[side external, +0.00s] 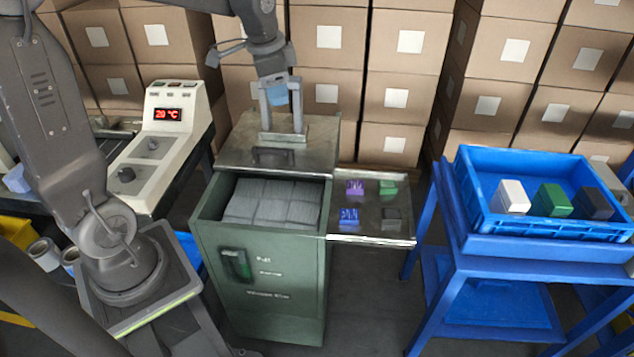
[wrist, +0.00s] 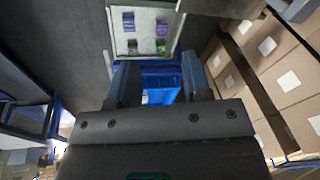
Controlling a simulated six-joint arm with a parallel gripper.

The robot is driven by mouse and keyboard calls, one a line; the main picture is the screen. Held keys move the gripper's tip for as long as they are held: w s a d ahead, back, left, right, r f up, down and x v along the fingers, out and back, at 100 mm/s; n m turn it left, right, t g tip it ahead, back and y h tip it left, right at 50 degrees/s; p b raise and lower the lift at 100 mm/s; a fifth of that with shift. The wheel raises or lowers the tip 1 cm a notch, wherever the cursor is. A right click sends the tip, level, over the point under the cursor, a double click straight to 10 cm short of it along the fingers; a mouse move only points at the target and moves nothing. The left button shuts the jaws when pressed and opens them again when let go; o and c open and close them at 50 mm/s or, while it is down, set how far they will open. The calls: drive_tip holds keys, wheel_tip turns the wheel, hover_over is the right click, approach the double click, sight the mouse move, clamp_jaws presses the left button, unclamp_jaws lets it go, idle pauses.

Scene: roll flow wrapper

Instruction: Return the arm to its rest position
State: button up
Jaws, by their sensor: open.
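My gripper (side external: 282,122) hangs low over the rear part of the green cabinet's metal top (side external: 235,150), behind the open bin. Its two fingers are apart with nothing held between them. A grey bar shows at the fingertips; I cannot tell whether they touch it. In the wrist view my gripper (wrist: 160,78) shows two dark fingers, with blue structure seen through the gap. My arm reaches over from the left, bent downward at the wrist.
The green cabinet (side external: 255,285) holds grey packs (side external: 270,203). Its side shelf (side external: 365,229) carries purple, green, blue and dark pieces. A blue crate (side external: 480,222) with several blocks stands right. A control panel (side external: 160,150) stands left; stacked cartons (side external: 410,70) close the back.

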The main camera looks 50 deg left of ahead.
drive_tip(key=s+d+n+t, duration=0.1)
drive_tip(key=s+d+n, duration=0.1)
drive_tip(key=s+d, duration=0.4)
drive_tip(key=s+d+r+n+t, duration=0.1)
drive_tip(key=s+d+n+t, duration=0.1)
drive_tip(key=s+d, duration=0.4)
drive_tip(key=s+n, duration=0.1)
drive_tip(key=s, duration=0.4)
drive_tip(key=shift+d+h, duration=0.35)
drive_tip(key=shift+h, duration=0.05)
